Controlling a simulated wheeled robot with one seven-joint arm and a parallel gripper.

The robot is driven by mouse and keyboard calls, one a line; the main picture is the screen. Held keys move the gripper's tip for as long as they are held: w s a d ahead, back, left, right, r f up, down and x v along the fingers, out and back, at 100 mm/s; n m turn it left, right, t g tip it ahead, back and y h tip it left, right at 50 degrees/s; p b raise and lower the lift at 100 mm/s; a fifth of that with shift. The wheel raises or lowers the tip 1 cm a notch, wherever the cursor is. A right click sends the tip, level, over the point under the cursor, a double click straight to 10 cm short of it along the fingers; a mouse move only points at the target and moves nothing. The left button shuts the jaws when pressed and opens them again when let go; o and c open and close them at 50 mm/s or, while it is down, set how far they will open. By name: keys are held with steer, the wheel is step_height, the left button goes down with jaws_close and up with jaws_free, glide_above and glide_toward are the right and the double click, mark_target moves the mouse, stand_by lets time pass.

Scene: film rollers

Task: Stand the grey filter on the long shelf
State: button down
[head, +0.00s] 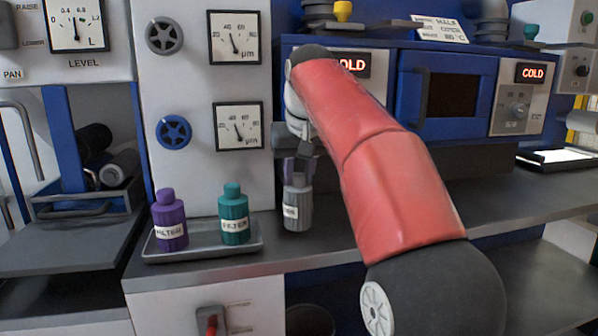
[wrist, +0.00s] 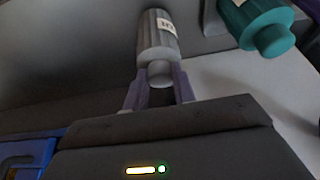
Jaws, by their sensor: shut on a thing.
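The grey filter (head: 298,212), a ribbed bottle with a white label, hangs upright below my gripper (head: 298,172) in the head view, just right of the grey tray. My gripper is shut on its narrow neck; the wrist view shows the neck between both fingers (wrist: 158,88) and the filter's body (wrist: 158,38) beyond. The filter's base is close to the long dark grey shelf (head: 340,238); I cannot tell whether it touches. My red arm hides part of the shelf behind and to the right.
A purple filter (head: 170,222) and a teal filter (head: 233,214) stand in the grey tray (head: 200,254). The teal one also shows in the wrist view (wrist: 262,25). A blue-fronted oven (head: 455,95) stands behind. A dark tablet (head: 560,158) lies farther right on the shelf.

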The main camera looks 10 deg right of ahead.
steer(key=shift+f+b, duration=0.4)
steer(key=shift+f, duration=0.15)
steer(key=c, duration=1.1)
jaws_free()
